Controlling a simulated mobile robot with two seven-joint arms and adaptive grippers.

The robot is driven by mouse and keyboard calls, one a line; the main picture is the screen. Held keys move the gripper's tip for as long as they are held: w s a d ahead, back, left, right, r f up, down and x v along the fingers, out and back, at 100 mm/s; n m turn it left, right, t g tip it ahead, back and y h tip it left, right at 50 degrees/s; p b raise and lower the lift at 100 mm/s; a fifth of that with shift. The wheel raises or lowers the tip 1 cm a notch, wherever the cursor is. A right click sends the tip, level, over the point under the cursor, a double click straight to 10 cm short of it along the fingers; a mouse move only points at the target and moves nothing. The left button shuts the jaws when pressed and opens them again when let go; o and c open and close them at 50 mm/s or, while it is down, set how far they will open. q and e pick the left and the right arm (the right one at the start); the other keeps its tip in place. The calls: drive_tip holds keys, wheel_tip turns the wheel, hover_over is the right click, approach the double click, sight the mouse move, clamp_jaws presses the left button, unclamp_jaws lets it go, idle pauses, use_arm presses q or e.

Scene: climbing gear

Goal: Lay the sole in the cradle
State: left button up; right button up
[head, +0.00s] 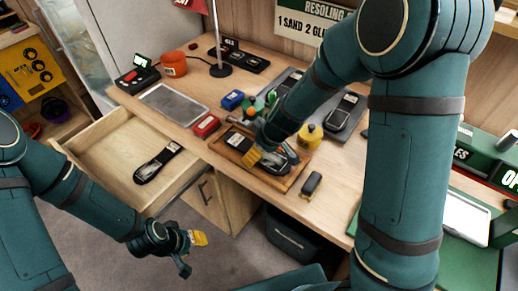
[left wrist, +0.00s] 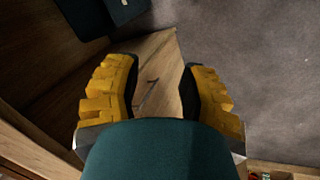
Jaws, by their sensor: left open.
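A black sole-shaped piece with a pale label (head: 157,165) lies in the open wooden drawer at the left. My left gripper (head: 193,252) is open and empty, low in front of the desk, right of the drawer and apart from it. In the left wrist view its yellow fingers (left wrist: 160,85) are spread with nothing between them. I cannot tell which holder is the cradle.
The drawer (head: 95,190) juts out from the desk. Dark mats (head: 345,122) with shoe pieces lie behind. A dark bin (head: 290,237) stands below the desk.

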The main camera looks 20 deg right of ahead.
drive_tip(key=shift+r+p, duration=0.35)
drive_tip(key=shift+r, duration=0.05)
use_arm(q)
wheel_tip(320, 180, up, 7)
drive_tip(key=w+p, duration=0.2)
drive_tip(key=p, duration=0.3)
drive_tip(key=shift+a+f+t+p, duration=0.2)
drive_tip(key=shift+t+p, duration=0.1)
drive_tip(key=shift+p, duration=0.05)
use_arm(e)
drive_tip(key=v, duration=1.2)
drive_tip(key=shift+a+r, duration=0.1)
